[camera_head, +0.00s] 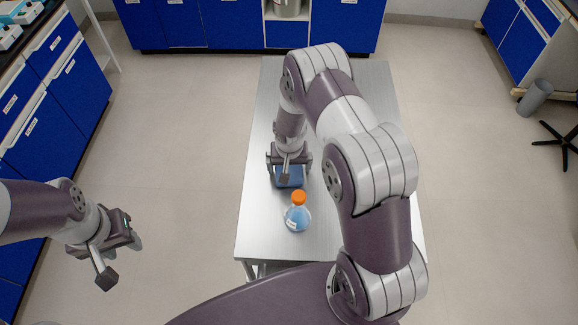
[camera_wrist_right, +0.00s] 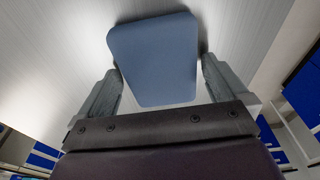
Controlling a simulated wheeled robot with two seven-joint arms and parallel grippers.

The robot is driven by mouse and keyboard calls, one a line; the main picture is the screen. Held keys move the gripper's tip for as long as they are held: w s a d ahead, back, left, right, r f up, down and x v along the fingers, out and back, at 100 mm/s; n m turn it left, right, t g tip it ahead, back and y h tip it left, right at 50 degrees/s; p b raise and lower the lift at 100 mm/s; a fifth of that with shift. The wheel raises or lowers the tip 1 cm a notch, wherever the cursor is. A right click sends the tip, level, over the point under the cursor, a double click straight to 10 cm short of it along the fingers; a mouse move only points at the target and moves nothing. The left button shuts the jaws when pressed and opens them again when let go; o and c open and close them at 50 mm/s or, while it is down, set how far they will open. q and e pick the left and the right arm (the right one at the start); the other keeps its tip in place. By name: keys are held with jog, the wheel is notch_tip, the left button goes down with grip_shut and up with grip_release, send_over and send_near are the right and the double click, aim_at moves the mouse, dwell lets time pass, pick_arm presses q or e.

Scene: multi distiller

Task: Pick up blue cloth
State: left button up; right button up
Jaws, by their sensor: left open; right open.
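The blue cloth (camera_head: 290,180) lies on the metal table, partly hidden under my right gripper (camera_head: 289,172) in the head view. In the right wrist view the blue cloth (camera_wrist_right: 154,60) shows as a flat blue-grey piece. There my right gripper (camera_wrist_right: 160,88) is open, with one finger on each side of the cloth's near part. I cannot tell whether the fingers touch it. My left gripper (camera_head: 122,250) is open and empty, away from the table at the left, over the floor.
The metal table (camera_head: 262,130) stands in the middle. A flask (camera_head: 297,214) with blue liquid and an orange cap stands just in front of the cloth. Blue cabinets (camera_head: 60,90) line the left and back. A grey bin (camera_head: 535,97) stands at the right. The floor between is clear.

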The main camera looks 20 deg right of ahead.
jog(key=c, duration=0.8)
jog(key=shift+c, duration=0.2)
